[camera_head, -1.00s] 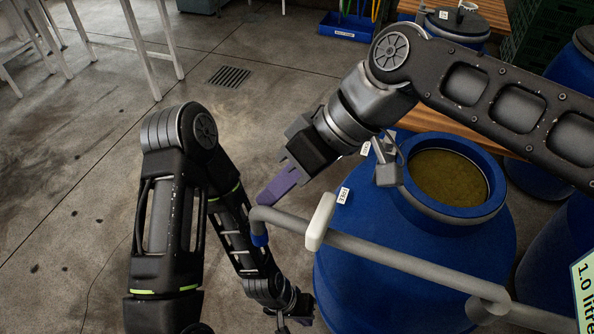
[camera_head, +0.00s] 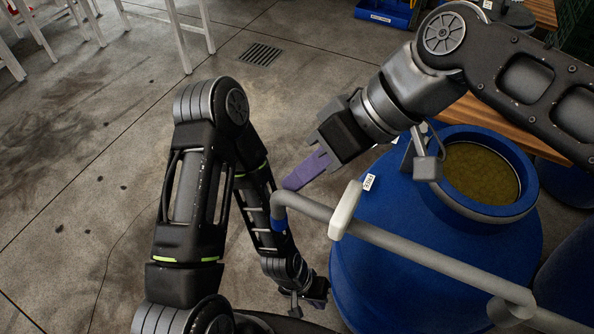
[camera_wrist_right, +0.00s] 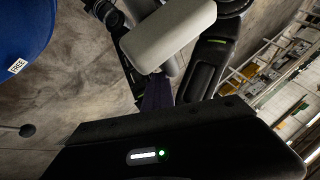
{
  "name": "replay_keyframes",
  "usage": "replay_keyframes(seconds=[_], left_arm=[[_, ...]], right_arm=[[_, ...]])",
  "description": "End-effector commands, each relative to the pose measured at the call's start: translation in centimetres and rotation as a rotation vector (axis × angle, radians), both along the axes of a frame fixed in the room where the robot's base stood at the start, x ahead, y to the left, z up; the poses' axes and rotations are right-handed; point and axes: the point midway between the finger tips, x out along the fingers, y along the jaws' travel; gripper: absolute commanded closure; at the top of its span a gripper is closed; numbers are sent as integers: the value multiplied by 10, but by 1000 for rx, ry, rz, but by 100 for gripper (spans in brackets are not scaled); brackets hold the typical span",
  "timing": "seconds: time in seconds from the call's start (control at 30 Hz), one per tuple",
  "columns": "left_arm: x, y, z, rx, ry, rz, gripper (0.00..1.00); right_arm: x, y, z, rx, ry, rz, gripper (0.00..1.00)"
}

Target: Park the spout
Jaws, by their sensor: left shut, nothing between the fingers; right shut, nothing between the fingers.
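My left gripper (camera_head: 318,298) is shut and empty, low, beside the barrel and below the spout. Its fingers are small and partly dark.
The open blue barrel (camera_head: 480,262) holds yellowish-brown contents and carries a FREE label (camera_head: 369,183), also visible in the right wrist view (camera_wrist_right: 17,66). A wooden bench (camera_head: 548,130) and more barrels stand behind at right. The floor at left is open, with a drain grate (camera_head: 260,54).

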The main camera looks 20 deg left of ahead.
Motion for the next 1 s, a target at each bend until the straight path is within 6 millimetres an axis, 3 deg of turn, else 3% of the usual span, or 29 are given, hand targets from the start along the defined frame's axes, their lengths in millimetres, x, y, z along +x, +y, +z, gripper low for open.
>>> replay_keyframes(seconds=[0.1,0.4,1.0], left_arm=[[0,0,2,0,0,0,100],[0,0,2,0,0,0,100],[0,0,2,0,0,0,100]], right_arm=[[2,-9,24,13,1,4,100],[19,-32,53,14,-3,-9,100],[22,-35,55,12,-4,-13,100]])
